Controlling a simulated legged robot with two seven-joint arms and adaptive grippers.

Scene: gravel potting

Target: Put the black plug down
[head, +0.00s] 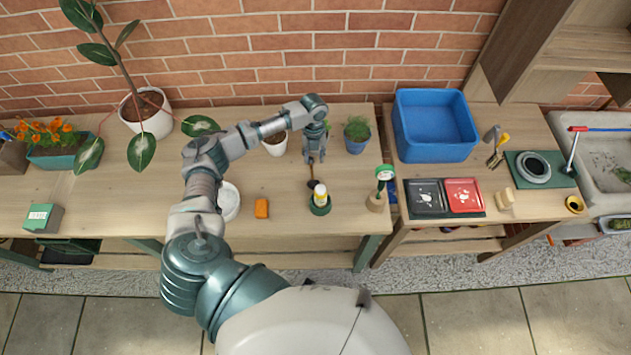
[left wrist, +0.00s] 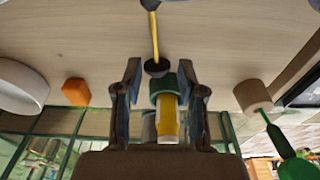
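A black round piece, which looks like the black plug (head: 311,184), is small and dark beside the green cup in the head view. In the left wrist view the plug (left wrist: 157,68) shows between the lines of the fingers, at the end of a thin yellow rod (left wrist: 153,30). It seems to be at the worktop; whether it touches it I cannot tell. My left gripper (head: 314,157) points down above the bench, behind the plug in the head view. In the wrist view its fingers (left wrist: 159,78) are apart with no clear grip on anything. My right gripper is not in view.
A green cup (head: 319,207) with a yellow-and-white bottle stands close by. An orange block (head: 262,208), white bowl (head: 229,200) and wooden holder with a green-topped tool (head: 377,201) are around it. Pots stand behind; a blue tub (head: 432,150) is right. The front of the bench is mostly clear.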

